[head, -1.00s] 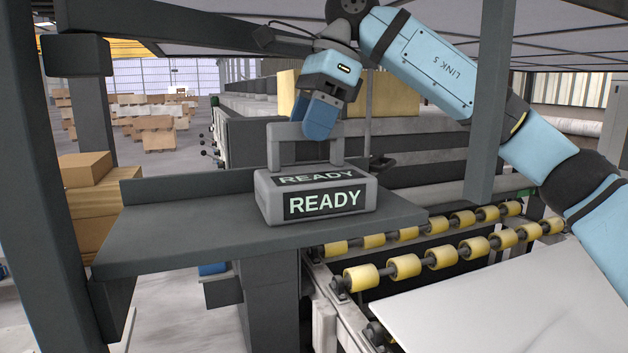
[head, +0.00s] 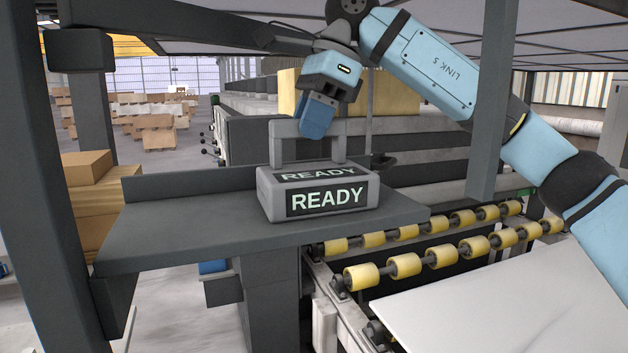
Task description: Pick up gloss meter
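The gloss meter (head: 318,196) is a grey box with READY in pale letters on its dark front and top panels. It sits upright on the dark grey shelf (head: 200,232), with an arched grey handle (head: 283,137) on top. My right gripper (head: 318,117) points down at the handle's crossbar from above. My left gripper is not in view.
Yellow rollers (head: 404,266) and a pale slab (head: 500,300) lie right of the shelf. A grey post (head: 490,110) stands beside my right arm. Cardboard boxes (head: 88,168) stand at the left. The shelf left of the meter is clear.

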